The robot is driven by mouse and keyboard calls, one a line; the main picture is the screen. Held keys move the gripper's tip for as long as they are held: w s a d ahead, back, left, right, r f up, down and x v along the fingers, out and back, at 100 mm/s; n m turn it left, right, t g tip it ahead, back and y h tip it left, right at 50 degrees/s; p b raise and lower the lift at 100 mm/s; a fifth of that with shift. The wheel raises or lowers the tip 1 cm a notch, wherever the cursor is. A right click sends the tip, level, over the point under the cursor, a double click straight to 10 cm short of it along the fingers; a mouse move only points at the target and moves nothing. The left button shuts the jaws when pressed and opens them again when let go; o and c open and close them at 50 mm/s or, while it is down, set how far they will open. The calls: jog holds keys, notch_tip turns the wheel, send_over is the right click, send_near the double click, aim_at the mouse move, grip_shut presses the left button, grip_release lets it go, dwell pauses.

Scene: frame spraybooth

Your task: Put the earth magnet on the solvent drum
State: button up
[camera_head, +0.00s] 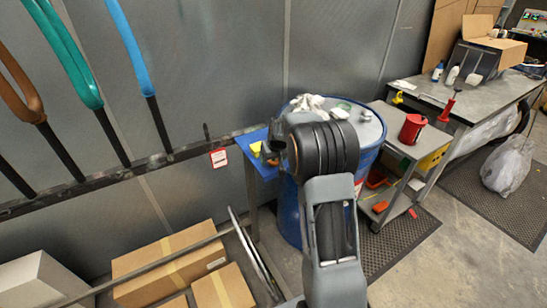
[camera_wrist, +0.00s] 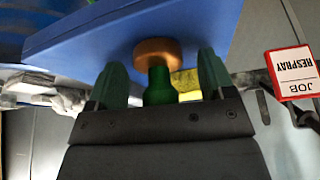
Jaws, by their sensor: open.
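The likely earth magnet is a copper-brown disc with a green stem (camera_wrist: 158,55); in the wrist view it is against the blue shelf (camera_wrist: 95,30). My gripper (camera_wrist: 162,80) is open, with one finger on each side of the green stem; contact cannot be told. In the head view my gripper (camera_head: 271,150) is over the blue shelf (camera_head: 262,172), left of the solvent drum. The blue solvent drum (camera_head: 291,212) stands behind my arm, which hides part of it. White cloth (camera_head: 308,102) and a green item (camera_head: 344,105) lie on its top.
A yellow item (camera_head: 256,148) is on the blue shelf. A rail with a red-edged tag (camera_head: 219,157) runs along the wall at left. A grey cart with a red can (camera_head: 412,129) stands right of the drum. Cardboard boxes (camera_head: 168,262) are at lower left.

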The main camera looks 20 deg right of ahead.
jog(key=c, duration=1.2)
jog(key=shift+r, duration=0.15)
jog(key=shift+r, duration=0.25)
notch_tip(320, 180, up, 2)
jog(key=shift+r, duration=0.1)
jog(key=s+d+r+b, duration=0.4)
jog(key=s+d+r, duration=0.5)
jog(key=s+r, duration=0.1)
jog(key=shift+s, duration=0.35)
